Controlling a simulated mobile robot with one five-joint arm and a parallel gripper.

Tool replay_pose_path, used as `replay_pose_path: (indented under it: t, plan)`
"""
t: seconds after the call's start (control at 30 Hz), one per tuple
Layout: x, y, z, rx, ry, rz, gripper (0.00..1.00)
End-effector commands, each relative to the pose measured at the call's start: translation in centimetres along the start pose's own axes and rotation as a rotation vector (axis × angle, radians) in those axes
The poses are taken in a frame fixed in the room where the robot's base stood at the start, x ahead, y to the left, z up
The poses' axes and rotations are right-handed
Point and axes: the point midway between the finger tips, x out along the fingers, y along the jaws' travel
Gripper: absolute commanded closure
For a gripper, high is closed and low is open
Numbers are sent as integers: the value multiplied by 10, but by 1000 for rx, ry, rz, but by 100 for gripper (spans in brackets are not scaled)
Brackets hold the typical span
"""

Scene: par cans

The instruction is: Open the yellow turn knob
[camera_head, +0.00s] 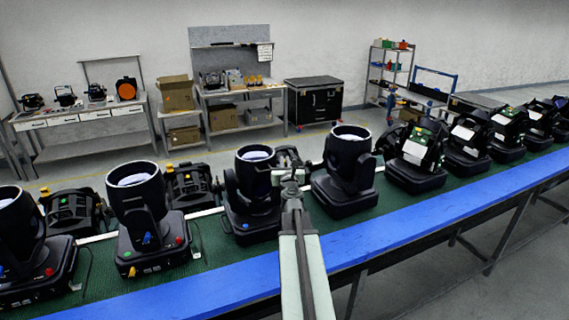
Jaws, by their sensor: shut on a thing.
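My gripper (291,176) is at the end of my arm, in front of the black moving-head lamp (262,196) in the middle of the row. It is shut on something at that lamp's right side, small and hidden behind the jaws. I cannot make out its colour. A small yellow knob (132,271) shows on the front of the base of the lamp (140,225) to the left, well away from my gripper.
Several black lamps stand along the green conveyor belt (205,250), with a blue rail (400,220) along its near edge. Another lamp (347,170) stands close on my gripper's right. Benches, a shelf rack (390,70) and a black case (315,101) stand behind.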

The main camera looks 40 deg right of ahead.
Motion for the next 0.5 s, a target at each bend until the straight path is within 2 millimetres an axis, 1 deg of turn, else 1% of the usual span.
replay_pose_path:
  t: [0.2,0.5]
  plan:
    - [0,1,0,0,0,-42,100]
    - [0,1,0,0,0,-50,100]
